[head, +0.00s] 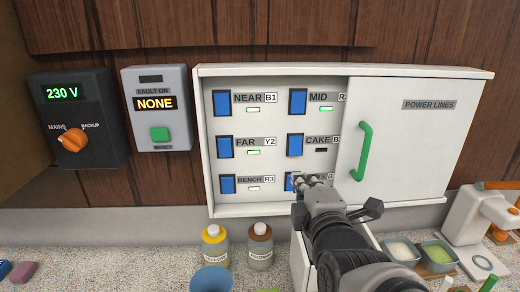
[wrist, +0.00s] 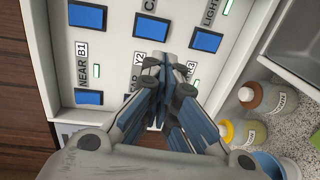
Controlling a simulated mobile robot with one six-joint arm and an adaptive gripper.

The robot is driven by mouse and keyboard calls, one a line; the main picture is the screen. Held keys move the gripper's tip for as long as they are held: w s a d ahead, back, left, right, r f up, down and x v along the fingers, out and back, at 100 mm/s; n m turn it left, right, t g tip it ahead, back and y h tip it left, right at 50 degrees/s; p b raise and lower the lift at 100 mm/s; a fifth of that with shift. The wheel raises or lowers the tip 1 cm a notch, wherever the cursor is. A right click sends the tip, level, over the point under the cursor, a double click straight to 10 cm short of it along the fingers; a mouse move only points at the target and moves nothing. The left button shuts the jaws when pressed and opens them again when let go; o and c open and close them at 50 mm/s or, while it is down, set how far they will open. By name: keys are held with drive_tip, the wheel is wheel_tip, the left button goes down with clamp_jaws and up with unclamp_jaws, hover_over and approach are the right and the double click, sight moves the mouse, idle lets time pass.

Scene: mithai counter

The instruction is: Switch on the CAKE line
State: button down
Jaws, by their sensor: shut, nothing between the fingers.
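The CAKE switch (head: 295,145) is a blue rocker in the right column, middle row of the open white panel. Its indicator (head: 321,150) is dark. It also shows in the wrist view as a blue rocker (wrist: 152,25) beside a cut-off label. My gripper (head: 308,181) is shut and empty, in front of the panel and below the CAKE switch in the head view. It partly covers the lower right switch (head: 289,182) and its label. In the wrist view the closed fingers (wrist: 168,62) point toward the panel; I cannot tell whether they touch it.
The NEAR (head: 222,102), FAR (head: 224,146) and BENCH (head: 227,184) switches have lit green indicators. A sliding door (head: 420,130) with a green handle (head: 362,150) covers the panel's right. A mains selector (head: 73,140) and a reset box reading NONE (head: 155,104) are left. Bottles (head: 260,247) stand below.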

sight(290, 155)
drive_tip(key=w+p, duration=0.1)
drive_tip(key=w, duration=0.3)
drive_tip(key=w+f+p, duration=0.1)
drive_tip(key=w+p, duration=0.1)
drive_tip(key=w, duration=0.2)
drive_tip(key=w+p, duration=0.2)
drive_tip(key=w, duration=0.3)
drive_tip(key=shift+w+f, duration=0.1)
drive_tip(key=shift+f, duration=0.25)
drive_tip(key=shift+f+b, duration=0.1)
drive_tip(key=shift+b, duration=0.2)
drive_tip(key=b, duration=0.3)
drive_tip(key=shift+w+f+t, duration=0.35)
drive_tip(key=shift+f+t, duration=0.05)
drive_tip(key=shift+r, duration=0.35)
